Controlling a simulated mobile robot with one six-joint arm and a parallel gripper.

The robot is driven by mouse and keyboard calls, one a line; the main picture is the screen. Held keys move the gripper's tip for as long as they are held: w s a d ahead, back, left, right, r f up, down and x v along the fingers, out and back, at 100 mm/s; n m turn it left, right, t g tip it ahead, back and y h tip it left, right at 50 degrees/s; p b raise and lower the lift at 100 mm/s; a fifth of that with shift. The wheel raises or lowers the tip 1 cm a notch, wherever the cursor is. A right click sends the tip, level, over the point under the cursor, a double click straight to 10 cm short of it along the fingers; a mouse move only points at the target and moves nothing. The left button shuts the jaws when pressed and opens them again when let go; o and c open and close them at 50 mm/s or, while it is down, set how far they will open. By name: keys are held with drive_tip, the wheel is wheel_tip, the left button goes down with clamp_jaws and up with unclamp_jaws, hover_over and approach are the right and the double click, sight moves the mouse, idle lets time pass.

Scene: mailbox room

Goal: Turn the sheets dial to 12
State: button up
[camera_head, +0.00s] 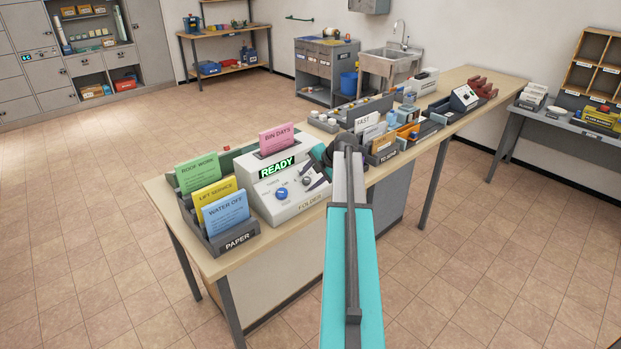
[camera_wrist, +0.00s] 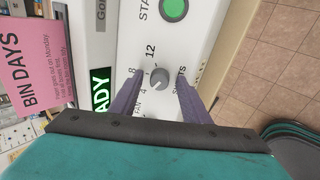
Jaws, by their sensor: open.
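The folder machine (camera_head: 300,208) stands on the long table with a lit READY display (camera_head: 277,168). Its grey sheets dial (camera_wrist: 159,78) shows in the wrist view, with 4, 8 and 12 printed around it. Its label is partly hidden by a finger. I cannot clearly tell which number the dial points to. My gripper (camera_wrist: 158,92) is open, with one purple finger on each side of the dial, apart from it in the picture. In the head view, my gripper (camera_head: 316,173) is at the panel's right side.
A blue knob (camera_head: 282,193) sits left of the grey dial. A green start button (camera_wrist: 174,9) is on the same panel. A pink BIN DAYS sheet (camera_head: 276,138) stands in the machine. The paper rack (camera_head: 238,239) is at the left, and sorting trays (camera_head: 385,155) are at the right.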

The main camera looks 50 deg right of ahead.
drive_tip(key=c, duration=1)
drive_tip(key=shift+c, duration=0.2)
